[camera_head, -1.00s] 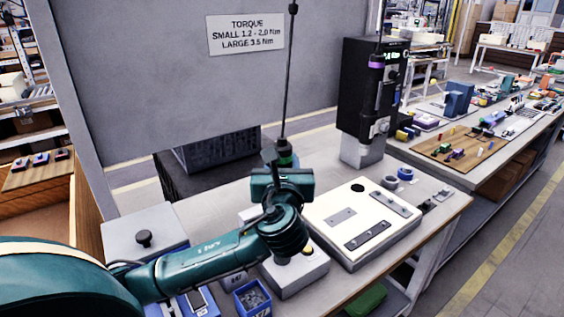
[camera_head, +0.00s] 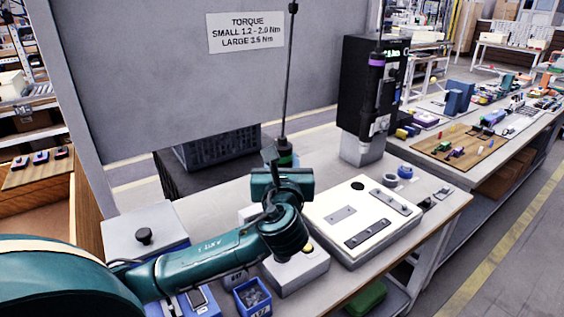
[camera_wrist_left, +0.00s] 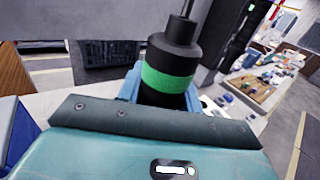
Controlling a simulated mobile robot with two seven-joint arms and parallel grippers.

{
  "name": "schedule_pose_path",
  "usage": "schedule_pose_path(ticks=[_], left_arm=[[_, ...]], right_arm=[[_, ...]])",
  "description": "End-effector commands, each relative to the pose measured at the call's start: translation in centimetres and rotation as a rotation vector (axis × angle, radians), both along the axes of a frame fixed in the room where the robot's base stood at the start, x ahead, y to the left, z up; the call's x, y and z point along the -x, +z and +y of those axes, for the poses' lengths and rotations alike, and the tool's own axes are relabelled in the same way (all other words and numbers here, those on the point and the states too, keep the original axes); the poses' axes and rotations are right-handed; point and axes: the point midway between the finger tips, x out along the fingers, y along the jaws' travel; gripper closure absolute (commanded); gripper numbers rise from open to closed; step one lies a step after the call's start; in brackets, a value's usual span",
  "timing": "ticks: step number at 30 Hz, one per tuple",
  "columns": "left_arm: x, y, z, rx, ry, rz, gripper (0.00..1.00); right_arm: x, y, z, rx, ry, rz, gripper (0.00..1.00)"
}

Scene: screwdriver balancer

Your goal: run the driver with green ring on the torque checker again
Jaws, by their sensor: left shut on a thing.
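The driver with the green ring (camera_head: 285,159) hangs upright on a thin dark cable above the bench. My left gripper (camera_head: 281,178) is shut around its body. In the left wrist view the black driver (camera_wrist_left: 174,43) and its green ring (camera_wrist_left: 167,78) stand just beyond the gripper's edge. Its lower end is hidden by my gripper and wrist. My right gripper is not in view.
A driver with a purple ring (camera_head: 376,62) hangs beside a black unit with a green display (camera_head: 358,95). A white fixture plate (camera_head: 330,205) lies right of my gripper. A blue bin (camera_head: 252,297) and a grey box with a black knob (camera_head: 125,232) stand nearer.

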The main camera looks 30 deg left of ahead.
Motion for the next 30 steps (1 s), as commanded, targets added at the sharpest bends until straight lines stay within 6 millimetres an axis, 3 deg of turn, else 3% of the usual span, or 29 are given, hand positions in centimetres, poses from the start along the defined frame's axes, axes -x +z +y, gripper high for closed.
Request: schedule_pose_path(ticks=[30], left_arm=[[0.01, -1.01, -0.06, 0.003, -0.001, 0.009, 1.0]], right_arm=[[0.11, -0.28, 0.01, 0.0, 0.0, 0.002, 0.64]])
